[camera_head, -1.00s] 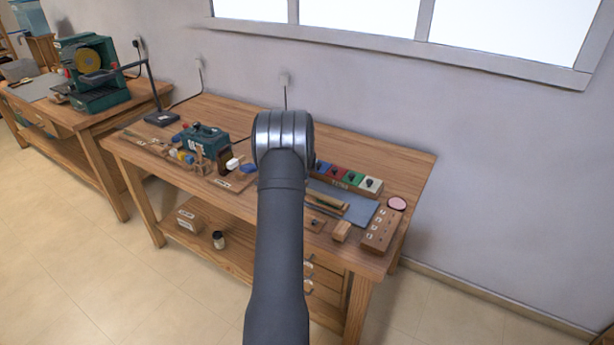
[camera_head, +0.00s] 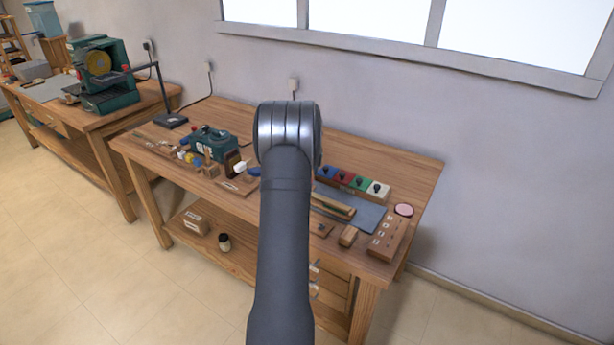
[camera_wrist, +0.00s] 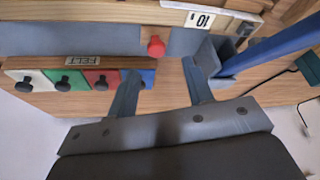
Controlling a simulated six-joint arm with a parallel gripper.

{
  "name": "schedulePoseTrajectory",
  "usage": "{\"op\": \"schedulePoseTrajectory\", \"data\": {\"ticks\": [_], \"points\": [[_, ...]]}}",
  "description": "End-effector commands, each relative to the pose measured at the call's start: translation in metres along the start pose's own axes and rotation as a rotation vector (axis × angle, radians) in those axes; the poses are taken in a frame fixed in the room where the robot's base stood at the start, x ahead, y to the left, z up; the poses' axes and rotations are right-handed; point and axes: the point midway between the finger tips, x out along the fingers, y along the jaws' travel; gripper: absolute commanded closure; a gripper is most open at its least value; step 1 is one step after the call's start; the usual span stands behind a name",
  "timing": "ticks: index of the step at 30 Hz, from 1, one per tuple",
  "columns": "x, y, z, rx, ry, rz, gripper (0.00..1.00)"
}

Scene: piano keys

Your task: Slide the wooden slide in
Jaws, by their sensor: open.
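My gripper (camera_wrist: 162,68) is open in the wrist view, with nothing between its two fingers. A long pale wooden piece with a "10" label (camera_wrist: 201,19) lies beyond the fingertips, and a red knob (camera_wrist: 156,47) shows beside it between the fingers. I cannot tell for sure which part is the wooden slide. In the head view, long wooden strips (camera_head: 332,206) lie on the grey mat (camera_head: 367,214) on the bench. My arm hides the middle of the bench and my gripper in that view.
A box of coloured blocks with black knobs (camera_head: 352,181) stands behind the mat; it also shows at left in the wrist view (camera_wrist: 83,80). A blue bar (camera_wrist: 265,50) lies near the right finger.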

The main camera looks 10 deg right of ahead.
Motion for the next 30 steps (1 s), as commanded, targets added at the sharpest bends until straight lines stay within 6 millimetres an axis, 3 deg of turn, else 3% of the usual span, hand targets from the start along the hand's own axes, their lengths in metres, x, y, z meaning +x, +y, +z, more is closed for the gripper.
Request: {"op": "schedulePoseTrajectory", "data": {"ticks": [9,15,21,30], "points": [[-0.072,-0.001,0.000,0.000,0.003,-0.001,0.53],[-0.105,-0.001,0.000,-0.001,0.001,-0.001,0.53],[-0.118,-0.001,0.000,0.000,0.000,-0.001,0.53],[-0.119,-0.001,0.000,0.000,0.000,-0.001,0.53]]}}
